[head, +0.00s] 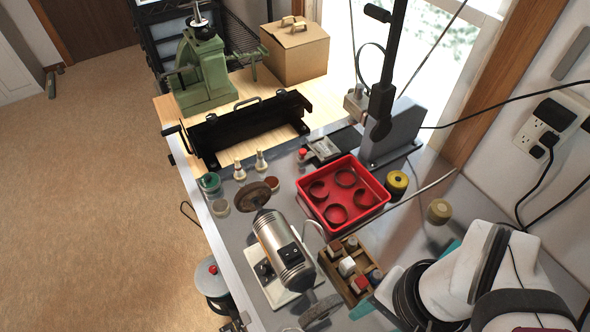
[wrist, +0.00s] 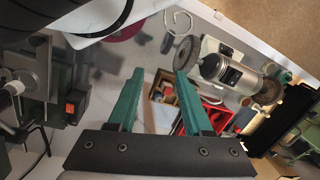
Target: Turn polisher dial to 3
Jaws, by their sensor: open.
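The polisher (head: 284,250) is a silver motor with a wheel on each end, on a white base plate at the front of the grey bench. A dark dial (head: 264,269) sits on that base, left of the motor; its pointer and numbers are too small to read. In the wrist view the polisher (wrist: 240,78) lies to the right, beyond my right finger. My gripper (wrist: 160,74) has two green fingers, spread apart with nothing between them. In the head view my gripper (head: 406,278) is to the right of the polisher, partly hidden by my arm.
A wooden block with small polishing bars (head: 349,267) stands between the polisher and my gripper. A red tray (head: 343,194) with round dishes lies behind. Small jars (head: 210,182) stand at the left edge. A yellow-topped jar (head: 397,183) stands right of the tray.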

